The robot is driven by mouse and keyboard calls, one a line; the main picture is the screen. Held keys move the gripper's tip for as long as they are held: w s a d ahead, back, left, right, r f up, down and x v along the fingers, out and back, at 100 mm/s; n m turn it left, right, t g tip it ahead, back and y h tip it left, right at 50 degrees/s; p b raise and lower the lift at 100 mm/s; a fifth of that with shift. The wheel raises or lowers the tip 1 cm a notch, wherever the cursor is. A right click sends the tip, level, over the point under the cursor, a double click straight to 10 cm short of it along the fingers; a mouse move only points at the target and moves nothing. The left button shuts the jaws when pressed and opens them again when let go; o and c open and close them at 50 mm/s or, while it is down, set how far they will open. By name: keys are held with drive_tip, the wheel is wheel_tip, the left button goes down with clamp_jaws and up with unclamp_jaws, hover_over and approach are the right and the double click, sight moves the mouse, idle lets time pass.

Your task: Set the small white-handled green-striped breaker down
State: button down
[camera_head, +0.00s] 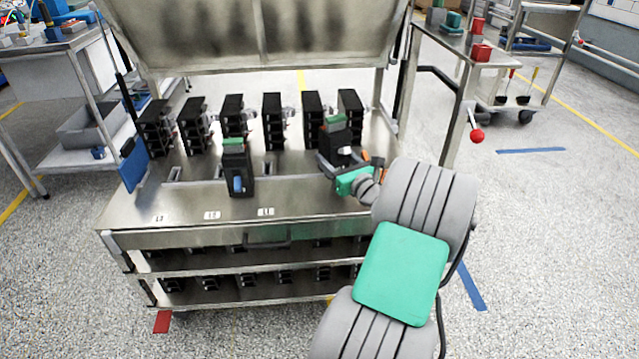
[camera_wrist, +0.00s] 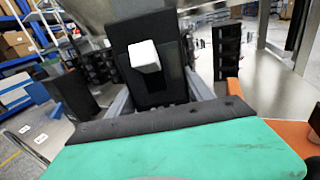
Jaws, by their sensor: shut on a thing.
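The small breaker (camera_head: 337,133) is a black block with a green stripe on top, at the right of the metal bench in the head view. In the wrist view the breaker (camera_wrist: 130,45) fills the middle, with its white handle (camera_wrist: 144,56) facing the camera. My gripper (camera_head: 340,163) is shut on this breaker; its fingers show on both sides of it in the wrist view (camera_wrist: 160,95). The breaker looks about upright. I cannot tell whether its underside touches the bench.
A black breaker with a green stripe and blue handle (camera_head: 238,170) stands on the bench (camera_head: 200,195) to the left. Several black holders (camera_head: 273,120) line the back. Numbered labels (camera_head: 212,215) mark the front edge. A raised metal lid (camera_head: 260,35) stands behind.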

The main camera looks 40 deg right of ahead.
wheel_tip(320, 180, down, 5)
drive_tip(key=shift+r+b, duration=0.1)
drive_tip(key=shift+b, duration=1.1)
drive_tip(key=c, duration=0.7)
unclamp_jaws()
drive_tip(key=shift+f, duration=0.25)
drive_tip(key=o, duration=0.3)
drive_tip(key=shift+r, duration=0.1)
drive_tip(key=shift+r, duration=0.1)
drive_tip(key=shift+s, duration=0.35)
drive_tip(key=p+v, duration=0.1)
drive_tip(key=v, duration=0.9)
drive_tip(key=shift+s+a, duration=0.1)
drive_tip(key=shift+s, duration=0.15)
drive_tip(key=shift+s+a, duration=0.15)
drive_tip(key=shift+s, duration=0.25)
